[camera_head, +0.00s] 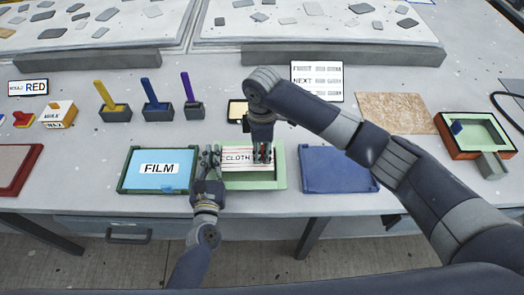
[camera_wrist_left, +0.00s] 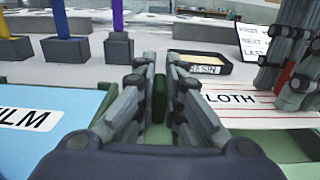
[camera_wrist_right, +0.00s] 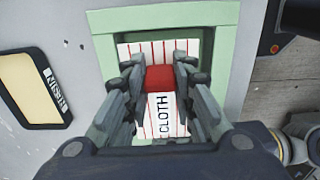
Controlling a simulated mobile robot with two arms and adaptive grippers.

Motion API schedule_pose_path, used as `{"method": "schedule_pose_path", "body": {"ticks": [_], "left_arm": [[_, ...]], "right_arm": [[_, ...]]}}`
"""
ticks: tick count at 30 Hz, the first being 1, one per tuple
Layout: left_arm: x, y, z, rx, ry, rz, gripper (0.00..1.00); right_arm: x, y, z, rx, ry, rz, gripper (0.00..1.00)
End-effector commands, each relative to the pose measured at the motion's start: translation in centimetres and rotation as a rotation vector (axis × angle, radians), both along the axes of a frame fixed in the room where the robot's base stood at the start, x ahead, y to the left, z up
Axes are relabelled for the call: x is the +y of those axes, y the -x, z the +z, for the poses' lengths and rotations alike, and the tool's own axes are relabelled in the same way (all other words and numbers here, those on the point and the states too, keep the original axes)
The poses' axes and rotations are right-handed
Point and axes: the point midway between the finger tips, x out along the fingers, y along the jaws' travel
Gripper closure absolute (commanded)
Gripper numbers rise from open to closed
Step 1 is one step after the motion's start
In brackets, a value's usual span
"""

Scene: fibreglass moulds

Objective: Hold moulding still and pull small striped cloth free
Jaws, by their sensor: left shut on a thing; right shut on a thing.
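The small striped cloth (camera_head: 237,158), white with red stripes and a CLOTH label, lies within the pale green moulding (camera_head: 280,166) at the table's front. My right gripper (camera_head: 263,157) reaches down over the cloth. In the right wrist view its fingers are shut on the cloth's red tab (camera_wrist_right: 160,78); the cloth (camera_wrist_right: 181,112) looks flat inside the frame. My left gripper (camera_head: 211,155) is at the moulding's left edge. In the left wrist view its fingers are shut on a dark green upright piece (camera_wrist_left: 159,98), seemingly part of the moulding's left side.
A blue FILM tray (camera_head: 150,183) stands close on the left and a dark blue panel (camera_head: 335,172) close on the right. A RESIN tray (camera_wrist_left: 200,66) lies behind. Holders with coloured sticks (camera_head: 152,110) stand back left. Another green mould (camera_head: 472,132) is far right.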

Motion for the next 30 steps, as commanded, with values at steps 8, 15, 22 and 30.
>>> {"method": "schedule_pose_path", "body": {"ticks": [8,15,22,30], "left_arm": [[0.1,0.0,-0.2,0.003,-0.001,0.001,1.00],[0.1,0.1,-0.2,0.004,-0.001,0.001,1.00],[0.1,0.1,-0.2,0.005,-0.002,0.001,1.00],[0.1,0.1,-0.2,0.005,-0.002,0.001,1.00]], "right_arm": [[0.0,-0.1,0.4,-0.003,-0.002,-0.001,0.98],[0.0,-0.2,0.7,-0.004,-0.003,-0.001,0.98],[0.0,-0.2,2.1,-0.005,-0.003,-0.001,0.98],[0.0,-0.1,3.6,-0.003,-0.003,-0.001,0.98]]}}
